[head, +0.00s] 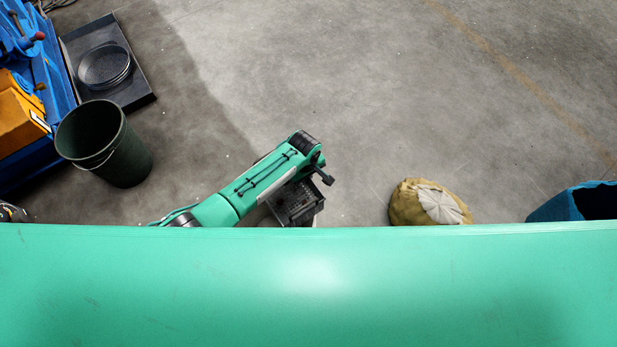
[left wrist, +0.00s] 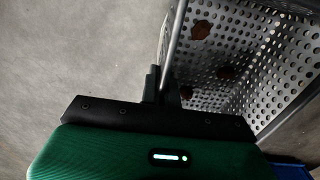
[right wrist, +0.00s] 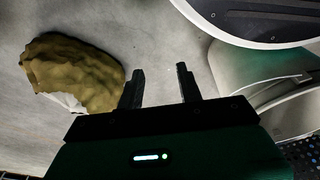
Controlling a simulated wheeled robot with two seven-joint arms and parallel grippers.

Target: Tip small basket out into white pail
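The small basket (left wrist: 265,60) is grey perforated metal, with a few reddish-brown pieces inside, at the right of the left wrist view. In the head view, my left arm bends over a dark dotted block (head: 295,203) that looks like the basket; the fingers are hard to make out there. My right gripper (right wrist: 160,85) is open and empty in the right wrist view. I cannot make out a white pail for certain in any view.
A dark green bucket (head: 118,148) stands at the left, beside blue equipment (head: 55,70) and a black plate (head: 130,85). A tan sack (head: 408,203) lies right of my left arm; it shows in the right wrist view (right wrist: 75,72). A blue bin (head: 560,206) is far right. Open floor lies ahead.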

